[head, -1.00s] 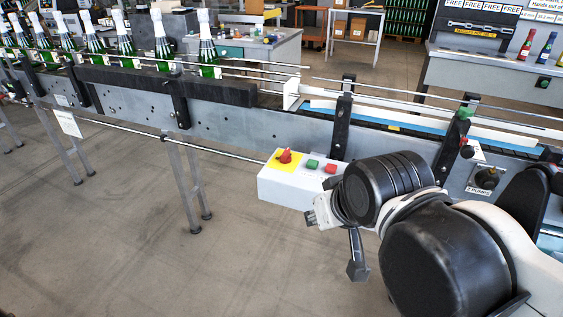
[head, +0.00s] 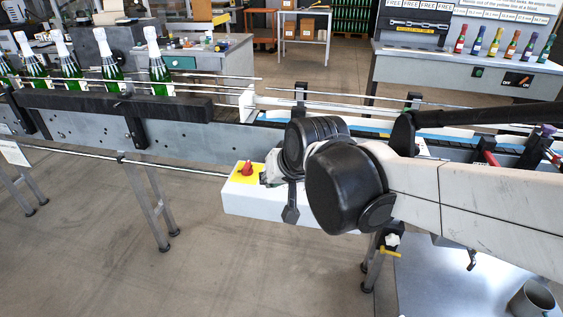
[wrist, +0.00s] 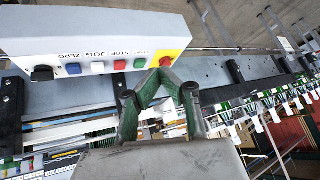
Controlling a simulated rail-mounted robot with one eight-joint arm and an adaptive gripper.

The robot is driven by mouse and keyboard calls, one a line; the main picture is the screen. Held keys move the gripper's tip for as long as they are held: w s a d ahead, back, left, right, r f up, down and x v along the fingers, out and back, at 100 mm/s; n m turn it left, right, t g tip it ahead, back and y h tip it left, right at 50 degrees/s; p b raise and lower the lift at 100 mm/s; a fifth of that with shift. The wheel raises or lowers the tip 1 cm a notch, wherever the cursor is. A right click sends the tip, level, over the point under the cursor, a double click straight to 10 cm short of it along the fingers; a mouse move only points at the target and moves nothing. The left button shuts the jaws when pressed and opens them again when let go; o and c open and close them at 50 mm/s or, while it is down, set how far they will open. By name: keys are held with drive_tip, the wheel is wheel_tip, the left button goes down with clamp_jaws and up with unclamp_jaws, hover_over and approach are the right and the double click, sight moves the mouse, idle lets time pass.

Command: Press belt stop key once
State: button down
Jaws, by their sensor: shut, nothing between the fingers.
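The belt stop key is a red button (wrist: 119,65) by the label STOP on the white control box (wrist: 60,25), upside down in the wrist view. A green START key (wrist: 140,63) sits beside it, then a red emergency knob (wrist: 165,61) on yellow. My gripper (wrist: 159,76) is shut and empty, its tips meeting just below the green key and yellow patch in the picture; I cannot tell whether they touch the box. In the head view the box (head: 240,203) and red knob (head: 247,169) show, but my arm hides the stop key.
White (wrist: 97,67) and blue (wrist: 73,68) keys and a black knob (wrist: 42,73) share the box. The conveyor (head: 80,130) runs behind it, with green bottles (head: 159,68) at left. A grey table (head: 450,285) with a cup (head: 532,298) stands at front right.

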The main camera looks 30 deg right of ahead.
drive_tip(key=w+d+f+m+t+p, duration=0.1)
drive_tip(key=w+d+m+p, duration=0.5)
drive_tip(key=w+d, duration=0.8)
drive_tip(key=shift+w+d+f+m+h+p, duration=0.15)
drive_tip(key=shift+w+f+m+h+p, duration=0.15)
drive_tip(key=shift+w+f+p, duration=0.45)
drive_tip(key=shift+f, duration=0.1)
wheel_tip(320, 180, down, 9)
drive_tip(key=b, duration=0.6)
drive_tip(key=shift+r+b, duration=0.2)
drive_tip(key=shift+b, duration=0.1)
drive_tip(key=shift+f, duration=0.1)
drive_tip(key=shift+f+b, duration=0.35)
drive_tip(key=shift+b, duration=0.15)
